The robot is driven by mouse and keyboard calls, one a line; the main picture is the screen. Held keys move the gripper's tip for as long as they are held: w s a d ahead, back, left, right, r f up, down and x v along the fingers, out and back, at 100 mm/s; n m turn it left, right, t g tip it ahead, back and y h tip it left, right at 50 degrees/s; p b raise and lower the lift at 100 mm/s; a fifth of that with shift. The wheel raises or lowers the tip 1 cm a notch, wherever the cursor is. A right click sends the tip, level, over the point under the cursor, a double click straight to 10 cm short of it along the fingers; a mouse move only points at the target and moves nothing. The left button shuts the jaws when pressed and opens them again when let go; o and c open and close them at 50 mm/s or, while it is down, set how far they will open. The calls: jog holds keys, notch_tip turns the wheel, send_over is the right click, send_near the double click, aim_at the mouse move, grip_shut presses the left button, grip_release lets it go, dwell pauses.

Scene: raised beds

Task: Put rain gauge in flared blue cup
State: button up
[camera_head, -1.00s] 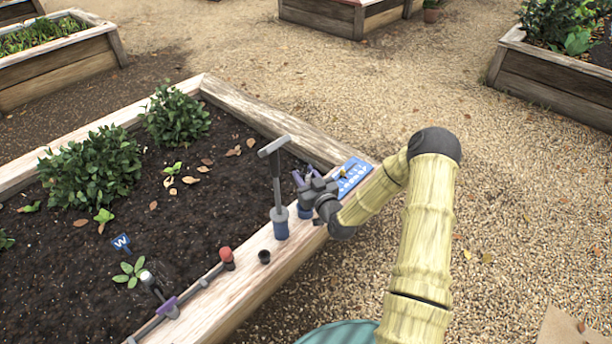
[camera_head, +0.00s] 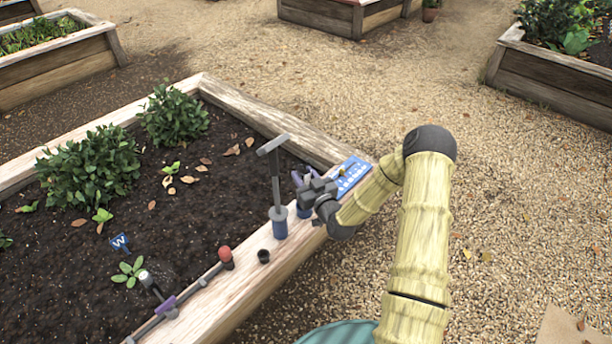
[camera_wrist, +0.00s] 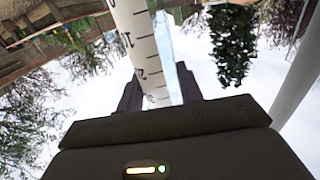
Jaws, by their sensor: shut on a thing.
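In the wrist view the fingers (camera_wrist: 160,92) are shut on the rain gauge (camera_wrist: 138,40), a pale tube with dark scale marks, which looks tilted there. In the head view I cannot make out the gauge behind the gripper. A blue cup (camera_head: 304,213) shows partly just below the gripper; its rim is hidden, so I cannot tell if the gauge is inside.
A blue marked board (camera_head: 350,174) lies right of the gripper at the plank's corner. Leafy plants grow in the soil.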

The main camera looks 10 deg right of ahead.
jog(key=shift+f+b, duration=1.95)
jog(key=shift+f, duration=0.65)
jog(key=o, duration=1.4)
jog(key=shift+o, duration=0.2)
jog(key=shift+r, duration=0.15)
jog(key=shift+r+p, duration=2.55)
jog(key=shift+r, duration=0.85)
